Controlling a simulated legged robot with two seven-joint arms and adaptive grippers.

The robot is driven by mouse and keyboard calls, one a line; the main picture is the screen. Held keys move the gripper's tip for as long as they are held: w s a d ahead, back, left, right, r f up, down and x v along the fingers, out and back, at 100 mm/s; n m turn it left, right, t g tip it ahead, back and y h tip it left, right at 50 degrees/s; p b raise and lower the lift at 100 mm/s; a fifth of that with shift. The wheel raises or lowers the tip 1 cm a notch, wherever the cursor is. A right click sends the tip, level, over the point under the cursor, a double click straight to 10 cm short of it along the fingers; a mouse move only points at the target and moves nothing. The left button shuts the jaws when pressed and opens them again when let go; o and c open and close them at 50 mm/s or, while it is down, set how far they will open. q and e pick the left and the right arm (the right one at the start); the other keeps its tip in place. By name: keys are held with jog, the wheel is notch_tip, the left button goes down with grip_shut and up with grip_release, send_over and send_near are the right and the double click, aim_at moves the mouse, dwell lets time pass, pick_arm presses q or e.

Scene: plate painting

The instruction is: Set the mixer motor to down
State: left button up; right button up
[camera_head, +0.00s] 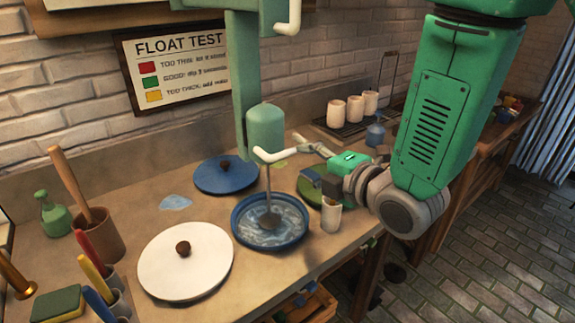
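The mixer motor (265,132) is a green cylinder on a green vertical column (246,75). A white curved handle (274,155) sticks out at its lower end. A thin shaft (268,187) runs down from it, and its paddle end sits in the liquid of a blue-rimmed bowl (240,236). A second white handle (293,18) shows higher up. My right gripper (312,182) is to the right of the shaft, below and right of the motor's handle, and appears clear of the handle. My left gripper is not in view.
A white cup (331,218) stands just below my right gripper. Several tool pots stand at left, with a sponge (57,304). Pale cups (355,108) stand on a rack behind.

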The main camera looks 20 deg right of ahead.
aim_at(292, 154)
jog(key=x, duration=0.5)
jog(key=shift+d+r+p, duration=0.15)
jog(key=shift+d+p, duration=0.1)
jog(key=shift+p, duration=0.05)
jog(key=shift+w+a, duration=0.2)
jog(key=shift+w, duration=0.45)
jog(key=shift+w+a+f, duration=0.15)
jog(key=shift+a+f, duration=0.05)
jog(key=shift+a, duration=0.05)
grip_shut()
